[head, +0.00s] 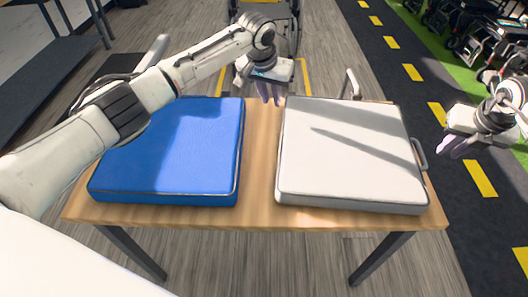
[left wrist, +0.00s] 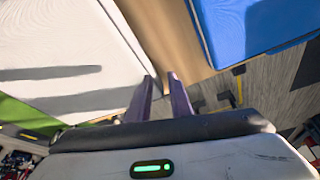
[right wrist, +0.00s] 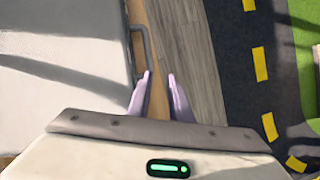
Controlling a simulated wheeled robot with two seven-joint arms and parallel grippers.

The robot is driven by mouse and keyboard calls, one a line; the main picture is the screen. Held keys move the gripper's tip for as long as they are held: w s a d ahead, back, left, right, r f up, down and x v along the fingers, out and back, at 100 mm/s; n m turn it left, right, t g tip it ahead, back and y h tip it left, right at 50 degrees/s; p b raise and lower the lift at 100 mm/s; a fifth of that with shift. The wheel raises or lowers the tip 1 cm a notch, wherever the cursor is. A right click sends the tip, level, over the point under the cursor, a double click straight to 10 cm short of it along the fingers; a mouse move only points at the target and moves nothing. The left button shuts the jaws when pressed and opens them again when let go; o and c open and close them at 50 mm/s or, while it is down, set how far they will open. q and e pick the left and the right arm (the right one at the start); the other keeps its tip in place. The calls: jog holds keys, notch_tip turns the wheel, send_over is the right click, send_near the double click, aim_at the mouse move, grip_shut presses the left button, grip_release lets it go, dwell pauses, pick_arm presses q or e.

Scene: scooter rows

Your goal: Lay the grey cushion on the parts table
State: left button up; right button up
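The grey cushion (head: 345,150) lies flat on the right half of the wooden parts table (head: 258,205). It has a handle on its right side (head: 420,153) and one at its far edge (head: 350,84). My left gripper (head: 270,97) is open and empty near the far edge of the table, between the grey cushion and a blue cushion. My right gripper (head: 453,149) is open and empty, just right of the grey cushion's right handle and apart from it. The handle also shows in the right wrist view (right wrist: 148,50).
The blue cushion (head: 180,150) fills the left half of the table, partly hidden by my left arm. A strip of bare wood separates the cushions. A wheeled frame (head: 283,22) stands behind the table. A dark lane with yellow dashes (head: 480,178) runs along the right.

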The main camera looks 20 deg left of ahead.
pick_arm(q)
jog(key=v, duration=1.1)
pick_arm(e)
jog(key=v, duration=1.2)
